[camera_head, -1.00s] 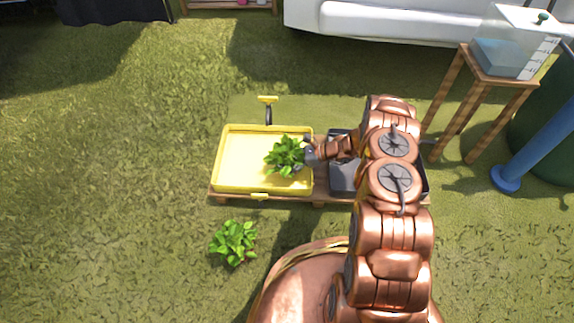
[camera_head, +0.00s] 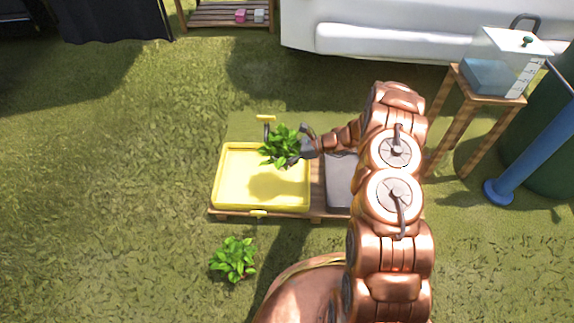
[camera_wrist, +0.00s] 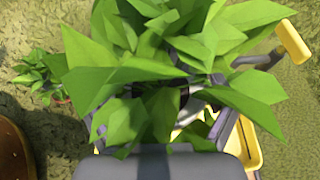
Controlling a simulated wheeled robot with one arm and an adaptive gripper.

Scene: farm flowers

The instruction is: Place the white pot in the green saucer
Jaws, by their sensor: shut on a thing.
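My gripper (camera_head: 304,150) is shut on a potted plant (camera_head: 280,144) and holds it above the back right part of a yellow tray (camera_head: 232,185). In the wrist view the plant's leaves (camera_wrist: 165,70) fill the middle and hide its pot and most of my fingers, so I cannot see the pot's colour. A second leafy plant (camera_head: 233,258) stands on the grass in front of the tray; it also shows at the left of the wrist view (camera_wrist: 38,75). I see no green saucer in these views.
A grey tray (camera_head: 341,180) sits right of the yellow one on a low wooden pallet (camera_head: 317,200), partly behind my arm. A wooden stand (camera_head: 470,105) with a clear water tank (camera_head: 497,68) is at the right. Grass on the left is clear.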

